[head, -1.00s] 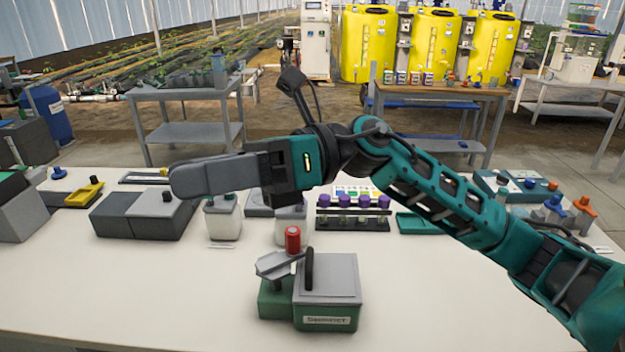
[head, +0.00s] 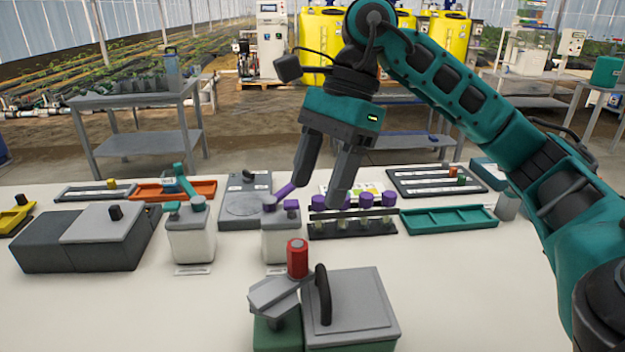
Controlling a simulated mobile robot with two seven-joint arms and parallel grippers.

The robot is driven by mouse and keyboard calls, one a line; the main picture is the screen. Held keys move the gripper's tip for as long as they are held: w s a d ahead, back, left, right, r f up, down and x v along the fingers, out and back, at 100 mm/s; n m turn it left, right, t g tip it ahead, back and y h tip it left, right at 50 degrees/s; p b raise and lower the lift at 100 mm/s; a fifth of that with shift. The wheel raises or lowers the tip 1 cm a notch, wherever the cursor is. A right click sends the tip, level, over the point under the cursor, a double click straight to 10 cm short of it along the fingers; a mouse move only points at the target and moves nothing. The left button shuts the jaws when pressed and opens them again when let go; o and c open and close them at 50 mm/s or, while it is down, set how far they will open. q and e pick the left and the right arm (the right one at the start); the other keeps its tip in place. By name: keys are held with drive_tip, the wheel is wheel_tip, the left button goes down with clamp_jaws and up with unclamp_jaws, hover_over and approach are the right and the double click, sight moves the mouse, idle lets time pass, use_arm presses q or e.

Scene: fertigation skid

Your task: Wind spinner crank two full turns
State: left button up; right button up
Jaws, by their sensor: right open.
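The spinner (head: 352,300) is a green box with a grey lid and a black handle, at the front middle of the white table. Its crank is a grey arm (head: 274,297) on the left side of the box, with an upright red knob (head: 297,258) on it. My right gripper (head: 318,196) is open and empty, with its fingers pointing down. In the picture its fingertips are above the red knob and apart from it. My left gripper is not in view.
Behind the spinner stand two white bottles (head: 191,238), a rack with purple caps (head: 350,224), a teal tray (head: 448,219) and a dark grey box (head: 88,240). The white table (head: 160,315) is clear left and right of the spinner.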

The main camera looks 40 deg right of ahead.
sight(300, 243)
drive_tip(key=b+x, duration=0.1)
drive_tip(key=x, duration=1)
drive_tip(key=shift+s+a+b, duration=0.1)
drive_tip(key=shift+s+b, duration=0.05)
drive_tip(key=shift+b, duration=0.2)
drive_tip(key=shift+a+f, duration=0.25)
drive_tip(key=shift+f, duration=0.3)
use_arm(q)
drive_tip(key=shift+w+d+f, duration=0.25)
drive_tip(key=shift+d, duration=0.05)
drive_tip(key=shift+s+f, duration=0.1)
use_arm(e)
drive_tip(key=shift+c, duration=0.2)
